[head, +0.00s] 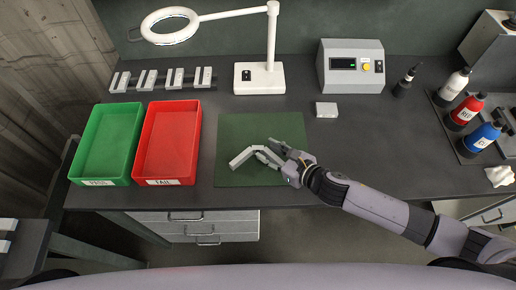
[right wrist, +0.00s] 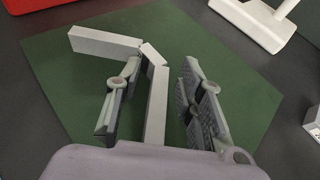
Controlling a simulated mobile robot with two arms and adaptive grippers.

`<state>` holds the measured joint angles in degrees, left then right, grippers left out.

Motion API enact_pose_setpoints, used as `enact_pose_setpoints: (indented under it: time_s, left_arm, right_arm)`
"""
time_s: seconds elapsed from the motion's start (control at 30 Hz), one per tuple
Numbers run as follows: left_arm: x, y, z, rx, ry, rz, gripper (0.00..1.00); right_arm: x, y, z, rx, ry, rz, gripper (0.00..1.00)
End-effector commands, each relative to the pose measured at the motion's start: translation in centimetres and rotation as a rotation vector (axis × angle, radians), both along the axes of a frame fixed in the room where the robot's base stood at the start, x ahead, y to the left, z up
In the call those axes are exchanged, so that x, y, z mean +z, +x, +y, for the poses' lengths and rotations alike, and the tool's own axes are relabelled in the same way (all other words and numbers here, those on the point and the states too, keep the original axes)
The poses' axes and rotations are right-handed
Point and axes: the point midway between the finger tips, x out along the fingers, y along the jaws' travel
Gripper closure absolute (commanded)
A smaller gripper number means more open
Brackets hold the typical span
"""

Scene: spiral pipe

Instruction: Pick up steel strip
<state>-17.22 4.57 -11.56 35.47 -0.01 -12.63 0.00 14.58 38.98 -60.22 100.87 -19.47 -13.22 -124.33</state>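The steel strip (head: 243,157) is a light grey bent piece lying on the green mat (head: 232,130). In the right wrist view the strip (right wrist: 104,42) shows a long segment at the upper left, a short middle piece and another long segment running toward the wrist. My right gripper (head: 271,151) is low over the mat at the strip's right part. In the right wrist view its fingers (right wrist: 159,80) stand apart on either side of the near segment. The left finger is close to that segment, and a clear gap shows on the right. My left gripper is not in view.
A green tray marked PASS (head: 76,170) and a red tray marked FAIL (head: 138,165) stand left of the mat. A white lamp (head: 259,78), a grey device (head: 350,66) and a small light block (head: 326,110) stand behind. Bottles (head: 466,111) are at the right.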

Motion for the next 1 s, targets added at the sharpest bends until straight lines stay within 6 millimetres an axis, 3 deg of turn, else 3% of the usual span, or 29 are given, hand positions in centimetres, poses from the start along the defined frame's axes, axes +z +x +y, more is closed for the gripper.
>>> enact_pose_setpoints:
  time_s: [0.5,1.0]
  left_arm:
    - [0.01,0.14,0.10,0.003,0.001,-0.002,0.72]
    - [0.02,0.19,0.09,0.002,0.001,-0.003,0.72]
  right_arm:
    - [0.02,0.00,-0.05,-0.001,0.000,0.000,1.00]
    - [0.03,0.03,-0.07,-0.002,-0.001,-0.001,1.00]
